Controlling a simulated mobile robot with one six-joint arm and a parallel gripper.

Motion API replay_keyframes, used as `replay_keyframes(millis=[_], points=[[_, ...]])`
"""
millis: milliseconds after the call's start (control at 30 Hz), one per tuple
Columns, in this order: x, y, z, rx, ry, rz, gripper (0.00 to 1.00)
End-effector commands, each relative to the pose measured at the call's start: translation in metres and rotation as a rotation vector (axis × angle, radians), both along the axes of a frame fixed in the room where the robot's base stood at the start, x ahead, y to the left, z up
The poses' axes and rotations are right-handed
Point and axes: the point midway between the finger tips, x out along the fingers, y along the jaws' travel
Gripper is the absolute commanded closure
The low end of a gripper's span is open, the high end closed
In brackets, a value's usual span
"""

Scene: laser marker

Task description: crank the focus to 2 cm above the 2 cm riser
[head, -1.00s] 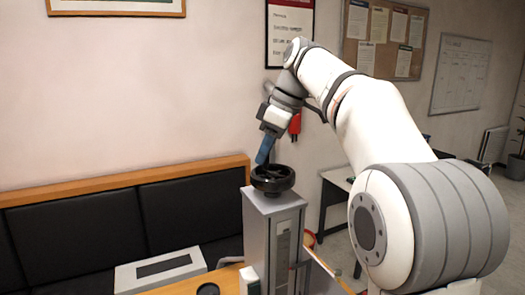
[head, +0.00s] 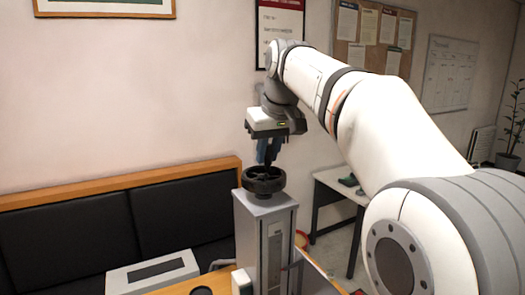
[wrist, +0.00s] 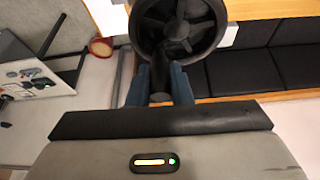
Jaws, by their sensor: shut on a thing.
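A black spoked handwheel (head: 262,184) sits on top of a grey column (head: 250,235) with a slotted or scaled strip on its front. The wheel also shows at the top of the wrist view (wrist: 146,38). My gripper (head: 268,160) points down over the wheel's rim. In the wrist view its two blue fingers stand on either side of the wheel's black crank knob (wrist: 160,97), and they are shut on it. The 2 cm riser and the focus point are not visible, and I cannot read the scale.
A light grey box with a dark panel (head: 120,281) stands left of the column. A black padded bench (head: 70,236) runs along the wall behind. A side table (head: 336,181) stands to the right.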

Motion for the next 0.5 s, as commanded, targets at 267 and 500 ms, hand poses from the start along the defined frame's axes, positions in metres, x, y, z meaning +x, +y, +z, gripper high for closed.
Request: replay_keyframes(millis=[267, 500], points=[[-0.0050, -0.0061, 0.0007, -0.002, 0.001, -0.259, 1.00], [-0.0094, -0.0103, 0.0004, -0.002, 0.001, -0.469, 1.00]])
